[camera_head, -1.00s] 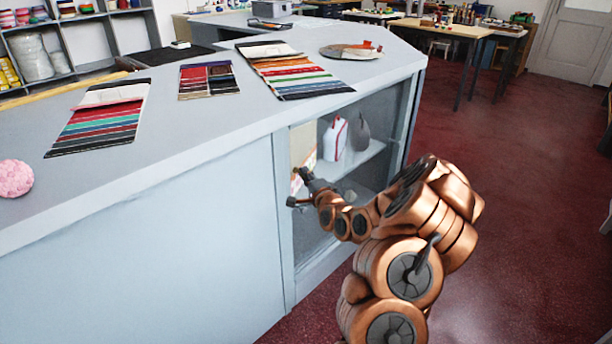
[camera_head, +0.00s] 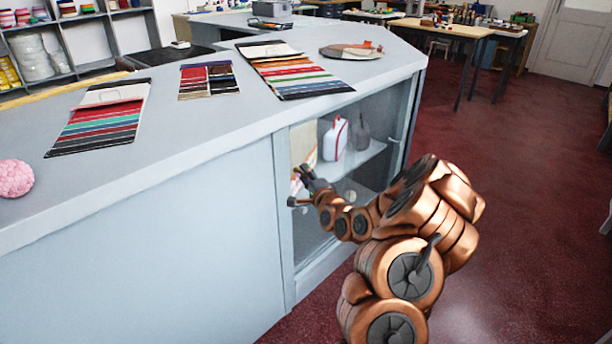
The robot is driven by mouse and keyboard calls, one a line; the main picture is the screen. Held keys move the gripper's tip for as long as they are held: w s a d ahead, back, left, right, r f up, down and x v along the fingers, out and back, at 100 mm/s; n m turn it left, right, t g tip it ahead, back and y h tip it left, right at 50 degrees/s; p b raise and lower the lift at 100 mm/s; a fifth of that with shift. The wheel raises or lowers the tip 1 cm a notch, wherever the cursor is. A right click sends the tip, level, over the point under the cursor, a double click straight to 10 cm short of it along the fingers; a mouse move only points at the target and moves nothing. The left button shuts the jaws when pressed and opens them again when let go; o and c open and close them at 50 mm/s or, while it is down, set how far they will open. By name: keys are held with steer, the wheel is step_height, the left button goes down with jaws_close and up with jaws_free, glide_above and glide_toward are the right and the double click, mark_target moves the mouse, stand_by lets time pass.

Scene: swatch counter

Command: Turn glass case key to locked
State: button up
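The glass case (camera_head: 345,105) is built into the end of the pale counter, with a glazed front in a grey frame. My gripper (camera_head: 297,187) is at the left edge of this glazed front, close to the frame. Its two dark fingers stand apart, one above the other, and I see nothing clearly held between them. The key and its lock cannot be made out; they are too small or hidden by my gripper. I cannot tell whether the fingers touch anything.
Inside the case, a white container with red trim (camera_head: 335,138) and a grey one (camera_head: 361,134) stand on a shelf. Swatch cards (camera_head: 290,72) and a pink ball (camera_head: 14,178) lie on the counter top (camera_head: 200,125). The red floor (camera_head: 530,220) at right is clear.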

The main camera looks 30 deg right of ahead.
steer(key=s+a, duration=0.1)
steer(key=s, duration=0.6)
steer(key=shift+s, duration=0.15)
steer(key=shift+a, duration=0.1)
stand_by(0.3)
steer(key=s+a+f+n+g+y, duration=0.2)
steer(key=s+a+n+g, duration=0.1)
steer(key=a+n+g, duration=0.4)
steer(key=s+a+f+n+g+y, duration=0.25)
steer(key=a+n, duration=0.25)
steer(key=a, duration=0.5)
steer(key=s+a+r+n+g+h, duration=0.1)
steer(key=s+a+r+n+g, duration=0.25)
steer(key=s, duration=0.75)
steer(key=s+a+r+n+g, duration=0.2)
steer(key=s+a+r+g, duration=0.15)
steer(key=s, duration=0.75)
steer(key=s+a+r+n+g+h, duration=0.1)
steer(key=s+a+r+n+g, duration=0.25)
steer(key=s, duration=0.85)
step_height(320, 180, up, 23)
steer(key=s+m+p, duration=0.1)
steer(key=p, duration=2.1)
steer(key=shift+s, duration=0.15)
